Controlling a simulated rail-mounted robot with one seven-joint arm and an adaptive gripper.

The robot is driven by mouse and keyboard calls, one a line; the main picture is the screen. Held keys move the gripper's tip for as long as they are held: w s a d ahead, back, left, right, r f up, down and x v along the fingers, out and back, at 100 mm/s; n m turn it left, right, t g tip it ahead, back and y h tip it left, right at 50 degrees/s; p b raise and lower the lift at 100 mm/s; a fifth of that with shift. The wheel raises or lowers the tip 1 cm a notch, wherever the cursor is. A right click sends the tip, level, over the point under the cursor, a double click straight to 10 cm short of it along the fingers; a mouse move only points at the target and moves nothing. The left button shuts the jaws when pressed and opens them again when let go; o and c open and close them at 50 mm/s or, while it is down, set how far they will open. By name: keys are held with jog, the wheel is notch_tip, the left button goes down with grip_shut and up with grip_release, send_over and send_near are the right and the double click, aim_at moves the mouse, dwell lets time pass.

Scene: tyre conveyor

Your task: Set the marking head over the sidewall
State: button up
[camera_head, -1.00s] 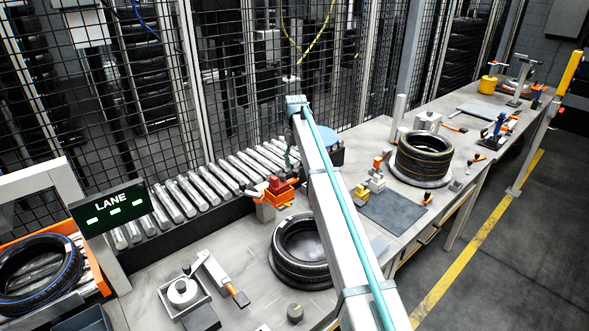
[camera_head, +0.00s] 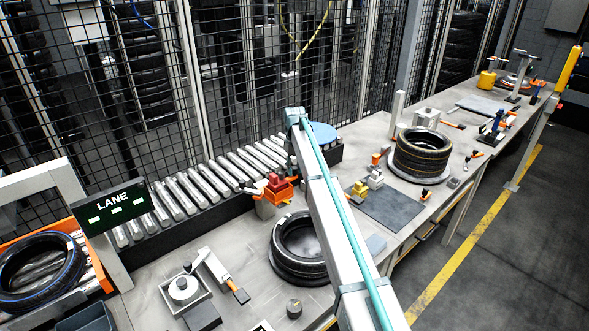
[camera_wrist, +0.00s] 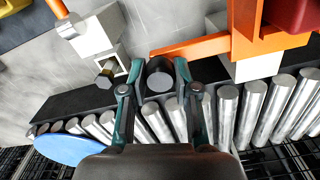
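In the wrist view, my gripper (camera_wrist: 159,62) has its two fingers close against opposite sides of a dark cylinder (camera_wrist: 160,79). This may be the marking head, but I cannot tell for sure. An orange bracket (camera_wrist: 205,46) lies just right of the fingers, with a red block (camera_wrist: 298,14) on it. In the head view the orange bracket (camera_head: 281,194) and red block (camera_head: 277,183) stand by the rollers. My arm hides the gripper there. A black tyre (camera_head: 283,262) lies flat on the bench, its sidewall up and partly hidden by my arm.
The roller conveyor (camera_head: 185,195) runs behind the bench, with a blue disc (camera_head: 322,133) near its right end. A tyre stack (camera_head: 423,155) stands to the right. A swing-arm fixture (camera_head: 215,267) is left of the flat tyre. A white block (camera_wrist: 95,36) is near my fingers.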

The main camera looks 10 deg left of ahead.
grip_shut()
jog(key=shift+s, duration=0.1)
jog(key=shift+s+d, duration=0.25)
jog(key=shift+d, duration=0.05)
jog(key=s+d+b, duration=0.1)
jog(key=s+d, duration=0.2)
jog(key=shift+d, duration=0.15)
jog(key=o, duration=0.9)
grip_release()
